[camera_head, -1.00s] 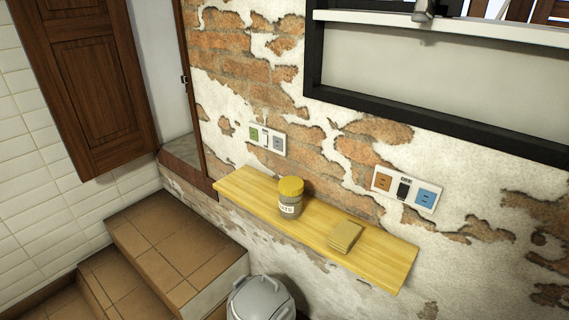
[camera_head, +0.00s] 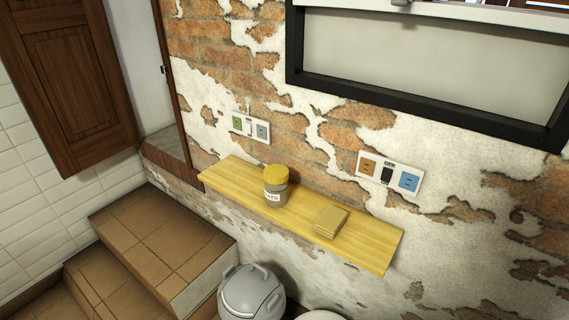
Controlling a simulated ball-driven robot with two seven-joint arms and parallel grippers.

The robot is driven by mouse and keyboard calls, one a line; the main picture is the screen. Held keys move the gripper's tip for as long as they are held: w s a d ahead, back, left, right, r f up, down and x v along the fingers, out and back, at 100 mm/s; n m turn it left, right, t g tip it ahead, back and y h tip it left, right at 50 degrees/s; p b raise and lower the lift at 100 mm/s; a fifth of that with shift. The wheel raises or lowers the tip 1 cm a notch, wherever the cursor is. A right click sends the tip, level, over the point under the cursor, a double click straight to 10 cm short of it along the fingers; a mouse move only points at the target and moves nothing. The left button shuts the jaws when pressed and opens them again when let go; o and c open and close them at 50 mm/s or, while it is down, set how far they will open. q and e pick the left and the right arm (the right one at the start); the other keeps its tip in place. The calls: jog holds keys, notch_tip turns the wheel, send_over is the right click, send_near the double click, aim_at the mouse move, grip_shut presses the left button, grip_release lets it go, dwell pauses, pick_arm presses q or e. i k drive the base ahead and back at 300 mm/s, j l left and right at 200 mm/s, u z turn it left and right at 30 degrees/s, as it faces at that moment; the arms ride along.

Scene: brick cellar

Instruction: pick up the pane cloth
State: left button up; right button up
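A folded yellowish-tan cloth (camera_head: 331,222), which looks like the pane cloth, lies flat on a narrow yellow wooden shelf (camera_head: 374,245) on the brick wall. It sits right of the shelf's middle. A jar with a yellow lid (camera_head: 275,186) and a white label stands upright to its left, apart from it. Neither of my grippers shows in the view.
Tiled steps (camera_head: 150,245) rise at the lower left beside a brown wooden door (camera_head: 75,85). A grey lidded bin (camera_head: 251,293) stands on the floor below the shelf. Socket panels (camera_head: 390,173) and a black-framed window (camera_head: 430,95) are above. The shelf's right end is bare.

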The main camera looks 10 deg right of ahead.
aim_at(329, 224)
jog(key=i+j, duration=0.25)
jog(key=i, duration=0.2)
jog(key=i+j+z, duration=0.1)
jog(key=i+j, duration=0.15)
jog(key=i, duration=0.2)
